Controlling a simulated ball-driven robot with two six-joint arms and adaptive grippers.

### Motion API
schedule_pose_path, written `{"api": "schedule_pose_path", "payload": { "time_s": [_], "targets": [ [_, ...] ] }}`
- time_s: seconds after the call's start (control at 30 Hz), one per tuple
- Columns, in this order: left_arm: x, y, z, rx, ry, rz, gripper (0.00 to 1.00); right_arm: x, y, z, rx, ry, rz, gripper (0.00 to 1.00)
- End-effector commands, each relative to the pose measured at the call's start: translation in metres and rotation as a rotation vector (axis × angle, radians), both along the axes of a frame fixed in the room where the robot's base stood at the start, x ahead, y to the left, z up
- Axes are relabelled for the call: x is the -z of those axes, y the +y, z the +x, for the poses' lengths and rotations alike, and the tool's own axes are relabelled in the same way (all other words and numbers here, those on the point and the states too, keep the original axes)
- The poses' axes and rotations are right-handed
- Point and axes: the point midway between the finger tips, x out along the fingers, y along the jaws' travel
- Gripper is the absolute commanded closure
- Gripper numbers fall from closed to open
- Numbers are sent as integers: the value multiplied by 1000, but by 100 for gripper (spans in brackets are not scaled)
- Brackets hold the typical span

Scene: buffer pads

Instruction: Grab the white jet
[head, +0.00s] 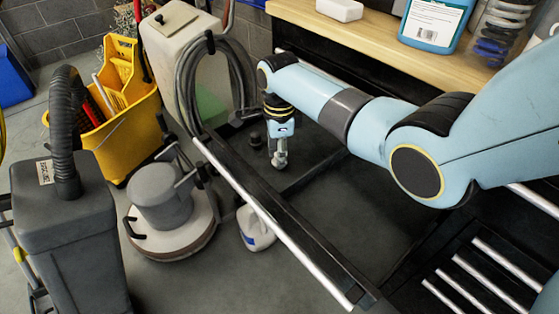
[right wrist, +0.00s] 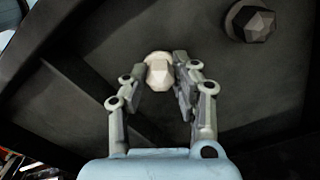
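The white jet (right wrist: 159,72) is a small, pale faceted piece between the fingertips of my right gripper (right wrist: 160,68) in the right wrist view. The fingers are drawn in close on both sides of it and appear to touch it. In the head view my right gripper (head: 279,158) points down into the open dark drawer, with the pale piece showing at its tips. Whether the jet is clear of the drawer floor cannot be told. A dark faceted jet (right wrist: 252,23) lies apart from it, also visible in the head view (head: 256,139). My left gripper is not in view.
The open drawer (head: 350,215) has a dark divider and a metal front edge (head: 270,222). A wooden worktop (head: 375,40) with a blue bottle (head: 436,22) is behind. A floor machine (head: 165,205), yellow bucket (head: 125,120) and white jug (head: 255,230) stand outside the drawer.

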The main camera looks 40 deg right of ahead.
Motion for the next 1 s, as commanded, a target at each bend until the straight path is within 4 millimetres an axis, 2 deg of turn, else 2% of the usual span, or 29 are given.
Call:
{"api": "schedule_pose_path", "payload": {
  "time_s": [0.03,0.17,0.2,0.57,0.67,0.83,1.0],
  "targets": [
    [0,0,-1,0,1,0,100,0,0,0,0,0,0,82],
    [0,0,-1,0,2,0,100,0,0,0,0,0,0,99],
    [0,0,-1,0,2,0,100,0,0,0,0,0,0,100],
    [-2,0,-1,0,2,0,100,-5,0,0,0,-1,0,100],
    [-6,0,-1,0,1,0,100,-15,0,1,0,-3,0,100],
    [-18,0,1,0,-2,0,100,-48,-1,1,-1,-5,-1,100],
    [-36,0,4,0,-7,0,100,-69,3,-42,0,0,-1,100]
  ]
}}
